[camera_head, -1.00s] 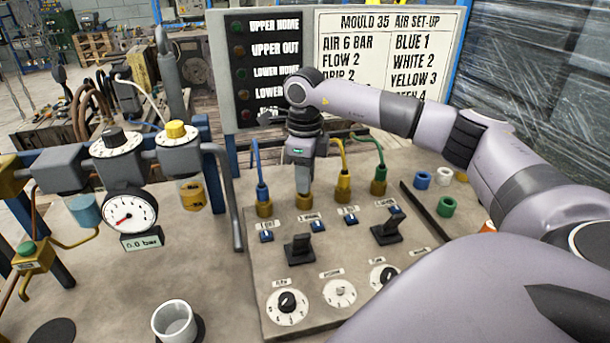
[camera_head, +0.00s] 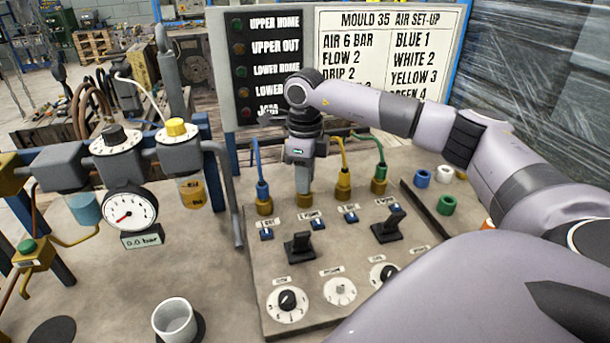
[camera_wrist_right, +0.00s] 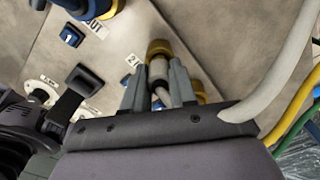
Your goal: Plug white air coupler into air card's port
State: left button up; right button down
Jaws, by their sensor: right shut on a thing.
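The white air coupler (camera_wrist_right: 158,72) is between the fingers of my right gripper (camera_wrist_right: 160,92), with its white hose (camera_wrist_right: 276,88) looping off to the right in the wrist view. My right gripper, also in the head view (camera_head: 303,178), is shut on it, pointing down at the second brass port (camera_head: 304,199). The coupler's end meets or nearly meets the brass port (camera_wrist_right: 158,47) beside the label "2". I cannot tell how deep it sits. The card (camera_head: 387,55) lists white at 2. My left gripper is not in view.
The blue (camera_head: 262,189), yellow (camera_head: 344,180) and green (camera_head: 379,172) couplers stand in the neighbouring ports. Black levers (camera_head: 299,247) and dials (camera_head: 287,304) are in front. Loose coloured rings (camera_head: 446,205) lie right. A gauge (camera_head: 130,210) and a white cup (camera_head: 175,320) are left.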

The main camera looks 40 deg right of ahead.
jog(key=shift+f, duration=0.35)
jog(key=shift+c, duration=2.2)
grip_release()
jog(key=shift+r, duration=0.2)
jog(key=shift+r+p, duration=2.15)
jog(key=shift+r, duration=1.5)
jog(key=shift+f, duration=0.1)
